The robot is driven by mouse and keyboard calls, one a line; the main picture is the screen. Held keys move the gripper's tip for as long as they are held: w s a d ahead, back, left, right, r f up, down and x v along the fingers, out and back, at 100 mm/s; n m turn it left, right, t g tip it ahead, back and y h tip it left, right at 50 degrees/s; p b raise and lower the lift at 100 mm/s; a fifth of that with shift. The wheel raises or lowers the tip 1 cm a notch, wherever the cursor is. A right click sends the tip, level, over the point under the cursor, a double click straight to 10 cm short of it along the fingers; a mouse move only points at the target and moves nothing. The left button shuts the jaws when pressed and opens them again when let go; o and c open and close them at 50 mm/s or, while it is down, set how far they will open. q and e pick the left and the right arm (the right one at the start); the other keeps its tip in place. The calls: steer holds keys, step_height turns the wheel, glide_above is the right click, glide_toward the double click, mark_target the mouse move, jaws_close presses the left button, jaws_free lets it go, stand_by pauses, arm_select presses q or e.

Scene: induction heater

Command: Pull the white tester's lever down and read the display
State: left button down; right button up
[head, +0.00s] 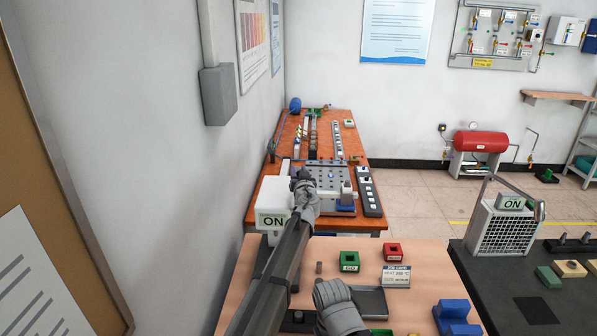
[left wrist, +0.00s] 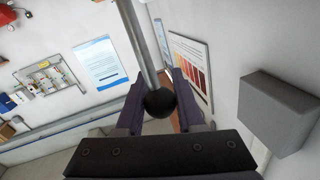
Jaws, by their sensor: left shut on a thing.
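The white tester (head: 280,190) stands at the near left of the orange workbench, partly behind my left arm. A light panel reading "ON" (head: 272,221) is on its front. My left gripper (head: 303,184) is at the tester's right side. In the left wrist view a metal lever (left wrist: 139,40) with a black ball knob (left wrist: 160,102) reaches down between the jaws of my left gripper (left wrist: 158,97), which is shut on it. In the head view the gripper hides the lever. My right gripper (head: 332,293) is low in the middle, above the near table; its jaws are unclear.
The near wooden table (head: 325,249) carries a green block (head: 349,262), a red block (head: 392,252), a small sign (head: 396,276) and a blue block (head: 455,316). A grey caged unit (head: 503,232) also reading "ON" stands on a dark table at right. A grey wall box (head: 219,96) hangs at left.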

arm_select(q)
steer(key=shift+f, duration=0.1)
steer(key=s+f+n+t+y+b, duration=0.2)
steer(key=s+t+b, duration=0.4)
steer(key=b, duration=0.9)
steer(key=shift+s+f+t+y+b, duration=0.35)
steer(key=shift+s+f, duration=0.1)
steer(key=shift+s, duration=0.4)
steer(key=c, duration=0.5)
jaws_free()
steer(key=shift+c, duration=0.2)
steer(key=shift+s, duration=0.1)
steer(key=b+v, duration=0.4)
steer(key=v, duration=0.3)
steer(key=shift+s+f, duration=0.25)
